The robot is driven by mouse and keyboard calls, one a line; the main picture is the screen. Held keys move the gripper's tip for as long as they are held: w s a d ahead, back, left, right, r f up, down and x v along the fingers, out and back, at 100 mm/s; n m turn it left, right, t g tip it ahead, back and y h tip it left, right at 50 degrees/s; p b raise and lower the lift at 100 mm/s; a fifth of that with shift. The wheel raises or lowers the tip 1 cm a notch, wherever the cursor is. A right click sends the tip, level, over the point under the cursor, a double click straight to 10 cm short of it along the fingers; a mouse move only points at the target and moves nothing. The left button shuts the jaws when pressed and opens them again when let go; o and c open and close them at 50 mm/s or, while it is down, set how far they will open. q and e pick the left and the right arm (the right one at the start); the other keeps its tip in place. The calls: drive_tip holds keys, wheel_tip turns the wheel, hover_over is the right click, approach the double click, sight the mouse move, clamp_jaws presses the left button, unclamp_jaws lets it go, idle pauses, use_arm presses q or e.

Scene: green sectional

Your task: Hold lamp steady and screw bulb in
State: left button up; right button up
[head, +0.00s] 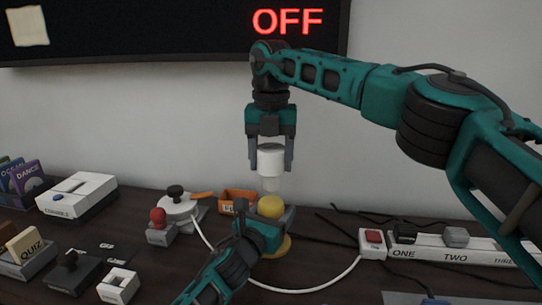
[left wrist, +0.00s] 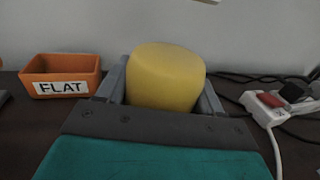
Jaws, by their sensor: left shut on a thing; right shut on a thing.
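The lamp (head: 270,206) is a yellow rounded body standing on the dark table, with a yellow base edge showing below. My left gripper (head: 266,219) is shut around its body from the front; the lamp also fills the middle of the left wrist view (left wrist: 165,77), between the two fingers. The bulb (head: 271,160) has a white upper part and a paler lower end. My right gripper (head: 270,154) points down and is shut on it, holding it upright directly over the lamp. I cannot tell whether the bulb's lower end touches the lamp. The lamp's socket is hidden.
An orange bin (left wrist: 60,77) labelled FLAT is left of the lamp. A power strip (head: 455,248) with a red switch lies at right, with cables around. A white cord loops in front of the lamp. Several boxes crowd the left. A wall screen (head: 180,30) reads OFF.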

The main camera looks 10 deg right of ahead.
drive_tip(key=shift+f, duration=0.9)
drive_tip(key=shift+f, duration=0.55)
drive_tip(key=m, duration=1)
drive_tip(key=shift+m, duration=0.3)
drive_tip(key=m, duration=1.2)
drive_tip(key=o, duration=1.1)
drive_tip(key=shift+c, duration=0.2)
